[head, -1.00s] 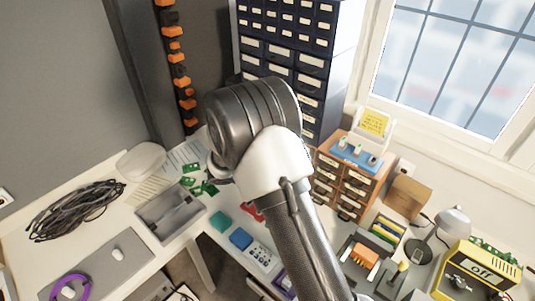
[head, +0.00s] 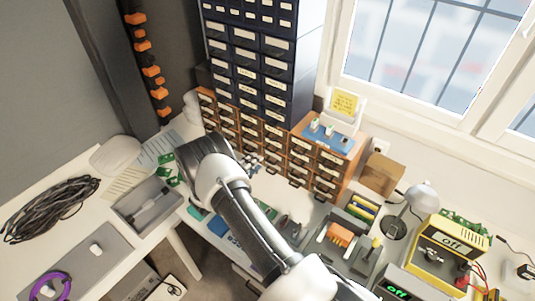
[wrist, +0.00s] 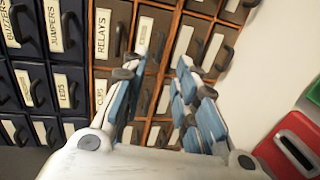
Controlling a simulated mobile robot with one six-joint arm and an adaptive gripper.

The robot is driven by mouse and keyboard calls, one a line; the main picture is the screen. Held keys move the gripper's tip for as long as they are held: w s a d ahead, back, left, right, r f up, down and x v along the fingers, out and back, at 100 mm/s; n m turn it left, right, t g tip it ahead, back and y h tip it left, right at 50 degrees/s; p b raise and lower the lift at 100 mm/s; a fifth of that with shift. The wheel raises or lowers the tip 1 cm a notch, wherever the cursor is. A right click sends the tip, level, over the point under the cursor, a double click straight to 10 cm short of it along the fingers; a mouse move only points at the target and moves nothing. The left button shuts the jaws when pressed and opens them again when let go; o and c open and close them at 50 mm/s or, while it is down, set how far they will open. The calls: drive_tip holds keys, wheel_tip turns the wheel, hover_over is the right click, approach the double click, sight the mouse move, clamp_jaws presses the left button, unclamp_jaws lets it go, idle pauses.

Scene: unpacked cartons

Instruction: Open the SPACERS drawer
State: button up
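The small wooden drawer cabinet (head: 328,172) stands on the bench at the back, with labelled fronts and dark pull handles. In the wrist view its brown drawers (wrist: 120,40) fill the upper middle, seen tilted. One label reads RELAYS (wrist: 102,33). I cannot make out a SPACERS label; several labels are too small, blurred or behind my fingers. My gripper (head: 257,163) is in front of the wooden drawers, left of the cabinet's right end. In the wrist view my gripper (wrist: 163,72) is open, its blue-padded fingers apart with nothing between them. I cannot tell whether it touches a handle.
A tall dark blue drawer cabinet (head: 282,75) rises behind the wooden drawers. A blue tray (head: 328,138) with small items sits on top of the wooden cabinet. A cardboard box (head: 381,175), a lamp (head: 420,195) and a yellow device (head: 447,245) stand to the right.

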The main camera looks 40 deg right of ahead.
sight(270, 151)
drive_tip(key=b+x, duration=0.1)
drive_tip(key=x, duration=0.8)
drive_tip(key=shift+w+d+f, duration=0.1)
drive_tip(key=shift+d, duration=0.2)
clamp_jaws()
